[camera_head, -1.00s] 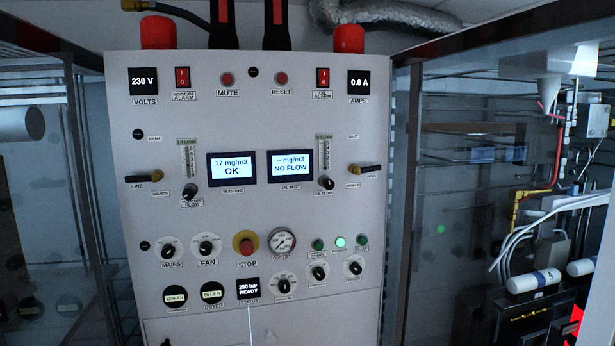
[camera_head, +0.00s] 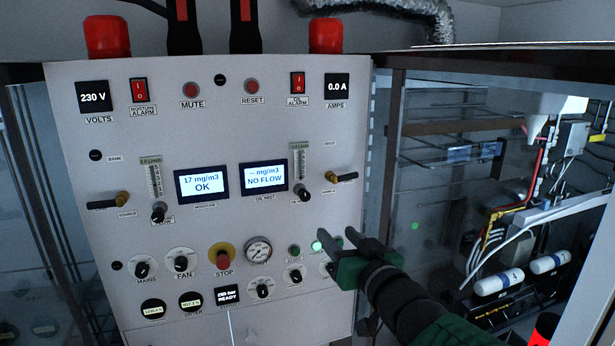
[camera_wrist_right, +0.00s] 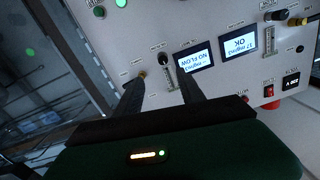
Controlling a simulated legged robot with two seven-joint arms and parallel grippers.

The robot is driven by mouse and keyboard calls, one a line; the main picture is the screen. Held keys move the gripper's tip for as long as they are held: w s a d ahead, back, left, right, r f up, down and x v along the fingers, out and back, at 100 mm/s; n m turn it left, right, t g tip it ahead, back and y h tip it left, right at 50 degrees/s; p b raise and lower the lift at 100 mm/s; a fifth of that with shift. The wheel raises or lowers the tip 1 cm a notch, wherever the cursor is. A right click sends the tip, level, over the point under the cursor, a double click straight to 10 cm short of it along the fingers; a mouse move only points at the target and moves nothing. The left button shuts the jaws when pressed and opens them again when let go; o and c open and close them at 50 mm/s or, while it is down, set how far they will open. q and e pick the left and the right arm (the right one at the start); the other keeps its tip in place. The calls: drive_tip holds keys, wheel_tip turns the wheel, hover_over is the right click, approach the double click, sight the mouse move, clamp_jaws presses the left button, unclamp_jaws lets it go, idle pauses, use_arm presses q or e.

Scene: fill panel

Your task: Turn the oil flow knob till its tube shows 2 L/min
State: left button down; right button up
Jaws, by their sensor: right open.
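The oil flow knob (camera_head: 302,193) is a small dark knob on the white panel, below its clear scaled tube (camera_head: 297,162) and right of the oil mist display (camera_head: 263,176), which reads NO FLOW. The tube's reading is too small to tell. My right gripper (camera_head: 340,240) is open and empty, below and right of the knob, apart from it. In the right wrist view the panel appears upside down; the knob (camera_wrist_right: 163,60) and tube (camera_wrist_right: 171,78) show between the open fingers (camera_wrist_right: 160,86). My left gripper is not in view.
The moisture flow knob (camera_head: 158,212) sits further left. A brass-and-black lever (camera_head: 340,178) sticks out just right of the oil flow knob. Lit green button (camera_head: 317,246) and lower knobs lie near my right gripper. A dark frame post (camera_head: 392,150) stands right of the panel.

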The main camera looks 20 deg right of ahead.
drive_tip(key=r, duration=0.2)
drive_tip(key=p, duration=0.8)
approach(306, 195)
drive_tip(key=w, duration=0.7)
drive_tip(key=shift+w+a, duration=0.25)
drive_tip(key=shift+w, duration=0.1)
drive_tip(key=shift+w+a+f, duration=0.1)
drive_tip(key=shift+w, duration=0.2)
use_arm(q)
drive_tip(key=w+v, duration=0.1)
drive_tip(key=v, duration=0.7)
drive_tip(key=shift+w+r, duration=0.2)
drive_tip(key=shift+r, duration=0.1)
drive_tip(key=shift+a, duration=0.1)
use_arm(e)
drive_tip(key=shift+f, duration=0.1)
drive_tip(key=shift+w, duration=0.1)
drive_tip(key=shift+c, duration=0.9)
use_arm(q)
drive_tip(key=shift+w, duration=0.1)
use_arm(e)
clamp_jaws()
